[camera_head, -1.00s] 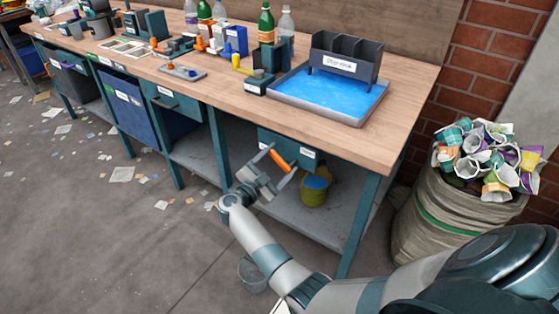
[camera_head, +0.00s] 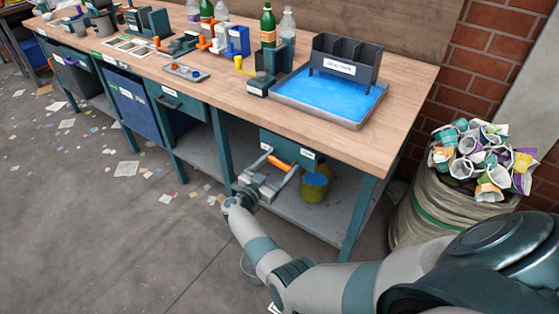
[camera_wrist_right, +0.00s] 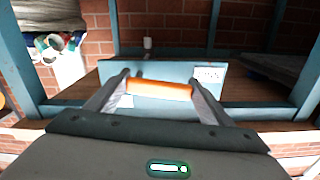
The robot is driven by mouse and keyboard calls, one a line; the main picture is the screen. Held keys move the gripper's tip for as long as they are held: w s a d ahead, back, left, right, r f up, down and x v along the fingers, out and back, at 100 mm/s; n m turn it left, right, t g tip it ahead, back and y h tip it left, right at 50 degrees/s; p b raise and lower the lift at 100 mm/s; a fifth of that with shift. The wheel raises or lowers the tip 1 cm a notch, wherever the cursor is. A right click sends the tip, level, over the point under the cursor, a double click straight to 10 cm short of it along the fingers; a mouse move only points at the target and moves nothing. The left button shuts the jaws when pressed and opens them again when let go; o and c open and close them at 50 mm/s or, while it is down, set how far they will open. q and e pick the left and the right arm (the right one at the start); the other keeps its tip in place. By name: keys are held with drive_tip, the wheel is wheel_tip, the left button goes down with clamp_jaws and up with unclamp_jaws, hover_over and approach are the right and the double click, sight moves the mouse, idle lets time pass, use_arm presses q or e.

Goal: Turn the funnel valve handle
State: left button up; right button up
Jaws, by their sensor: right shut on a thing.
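My right gripper (camera_head: 279,163) is below the bench top, at the front of a teal drawer (camera_head: 272,145) with a small white label. It is shut on the drawer's orange bar handle (camera_head: 281,163). In the right wrist view the orange handle (camera_wrist_right: 158,89) lies crosswise between my two fingertips, in front of the drawer face (camera_wrist_right: 180,72). On the bench, a dark teal stand (camera_head: 268,75) has a yellow elbow-shaped part (camera_head: 242,66) on its left side. I cannot tell for sure whether this is the funnel valve handle. My left gripper is not in view.
A blue-filled tray (camera_head: 361,124) with a dark divided bin (camera_head: 345,55) stands on the bench's right end. A yellow bucket (camera_head: 314,190) is on the lower shelf. A sack of paper cups (camera_head: 437,207) stands at right. Scraps litter the floor at left.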

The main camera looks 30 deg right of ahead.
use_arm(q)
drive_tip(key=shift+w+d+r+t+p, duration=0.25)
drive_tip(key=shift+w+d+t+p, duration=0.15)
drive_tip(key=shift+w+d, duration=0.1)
use_arm(e)
drive_tip(key=shift+f+n, duration=0.3)
drive_tip(key=shift+n, duration=0.5)
drive_tip(key=o, duration=1.5)
drive_tip(key=shift+a, duration=0.1)
